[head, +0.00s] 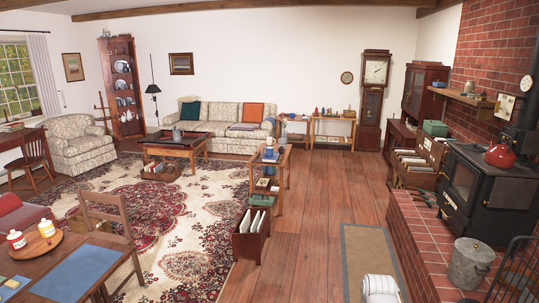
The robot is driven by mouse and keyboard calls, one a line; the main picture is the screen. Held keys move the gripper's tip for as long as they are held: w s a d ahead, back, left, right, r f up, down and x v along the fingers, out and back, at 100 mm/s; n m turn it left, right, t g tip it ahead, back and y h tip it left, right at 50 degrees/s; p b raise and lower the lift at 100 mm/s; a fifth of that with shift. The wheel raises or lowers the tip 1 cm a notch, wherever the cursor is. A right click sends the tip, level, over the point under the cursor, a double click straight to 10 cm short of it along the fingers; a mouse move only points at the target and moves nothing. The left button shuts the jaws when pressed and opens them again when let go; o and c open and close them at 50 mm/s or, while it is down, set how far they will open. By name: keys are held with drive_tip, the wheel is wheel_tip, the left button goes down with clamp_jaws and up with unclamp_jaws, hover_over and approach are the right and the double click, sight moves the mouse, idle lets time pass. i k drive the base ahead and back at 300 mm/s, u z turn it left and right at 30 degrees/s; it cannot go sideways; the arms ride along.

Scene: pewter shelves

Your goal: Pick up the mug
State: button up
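I cannot pick out a mug for certain from this distance. Two white containers with red marks, one on the left (16,240) and one on the right (47,229), stand on a round wooden board (36,249) on the table at the lower left; I cannot tell whether either is a mug. Small blue and white items (269,150) stand on top of a narrow wooden stand (271,163) in mid-room, too small to name. My gripper is not in view; a white rounded part at the bottom edge looks like my own body.
A chair (108,217) stands by the table with blue mats (72,274). The plank floor (315,220) is open between the rack of papers (250,238) and the brick hearth (425,240). A metal bucket (470,264) stands on the hearth by the black stove (483,190).

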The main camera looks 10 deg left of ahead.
sight(270, 150)
drive_tip(key=u, duration=1.15)
drive_tip(key=i, duration=4.3)
